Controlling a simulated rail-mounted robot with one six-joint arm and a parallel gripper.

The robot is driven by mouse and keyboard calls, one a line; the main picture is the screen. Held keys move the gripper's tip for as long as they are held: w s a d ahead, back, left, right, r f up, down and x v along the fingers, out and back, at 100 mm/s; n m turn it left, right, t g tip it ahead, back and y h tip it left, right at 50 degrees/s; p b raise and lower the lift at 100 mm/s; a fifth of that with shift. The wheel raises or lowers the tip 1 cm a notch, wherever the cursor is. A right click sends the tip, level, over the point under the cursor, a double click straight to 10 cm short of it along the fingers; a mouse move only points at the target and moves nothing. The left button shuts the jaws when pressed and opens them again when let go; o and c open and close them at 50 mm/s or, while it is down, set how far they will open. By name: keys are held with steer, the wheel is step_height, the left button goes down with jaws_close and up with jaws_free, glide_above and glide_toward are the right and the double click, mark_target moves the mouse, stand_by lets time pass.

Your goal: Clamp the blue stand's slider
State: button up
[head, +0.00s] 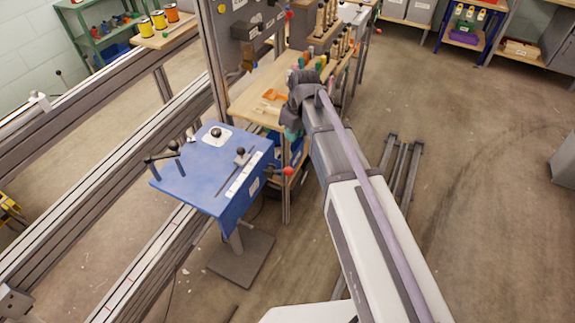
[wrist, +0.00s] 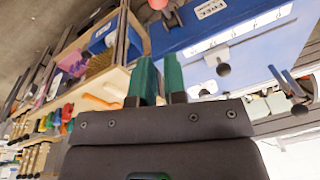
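The blue stand (head: 200,182) has a tilted blue top left of my arm. Its slider (head: 240,158), a small grey block with a dark ball knob, sits at the upper end of a dark slot beside a white strip. In the wrist view the slider (wrist: 216,58) and its knob are on the blue top (wrist: 178,34), right of my fingers. My gripper (wrist: 159,82) has two green fingers with a gap between them and nothing visible in it. In the head view my gripper (head: 292,132) is right of the stand, apart from it, partly hidden by my wrist.
A wooden bench (head: 258,100) with coloured items lies behind. Metal rails run along the left.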

steer(key=shift+w+a+r+n, duration=0.1)
steer(key=shift+w+a+n, duration=0.05)
steer(key=shift+w+n, duration=0.4)
steer(key=shift+w+a+n, duration=0.15)
steer(key=shift+w+n, duration=0.35)
steer(key=shift+n, duration=0.05)
steer(key=shift+c, duration=0.6)
steer(key=shift+s+n, duration=0.3)
steer(key=shift+n, duration=0.5)
jaws_close()
steer(key=b, duration=1.1)
glide_toward(279, 171)
step_height(279, 171, down, 2)
steer(key=d, duration=0.1)
steer(key=shift+s+d+f+b, duration=0.1)
steer(key=shift+d+f+b, duration=0.05)
steer(key=shift+f+b, duration=0.45)
steer(key=shift+s+d+f+b, duration=0.1)
steer(key=shift+d+f+b, duration=0.05)
steer(key=shift+f+b, duration=0.4)
steer(key=shift+s, duration=0.1)
steer(key=shift+d, duration=0.1)
steer(key=shift+r, duration=0.1)
